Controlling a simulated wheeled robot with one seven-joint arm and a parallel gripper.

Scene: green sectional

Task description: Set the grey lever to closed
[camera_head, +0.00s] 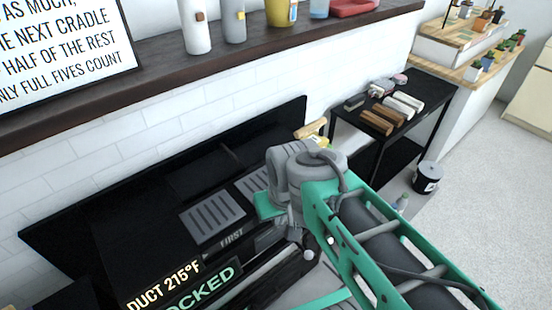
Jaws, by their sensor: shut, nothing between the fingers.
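I cannot make out a grey lever for certain. A black unit below the shelf carries grey slotted plates (212,218), a "FIRST" label (231,235) and a lit display reading "DUCT 215°F" and "...OCKED" (201,288). A small pale round knob (308,254) shows on the unit close to my arm; I cannot tell what it belongs to. My green and grey arm reaches over the unit's right part. Its grey joint hides what lies behind it. My gripper's fingers are hidden, so their relation to the lever does not show.
A dark shelf (150,72) with bottles runs above the unit. A wooden-looking handle (310,128) shows just behind my arm's joint. A black side table (428,88) holds several blocks. A dark bucket (426,178) stands on the floor; open floor lies at the right.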

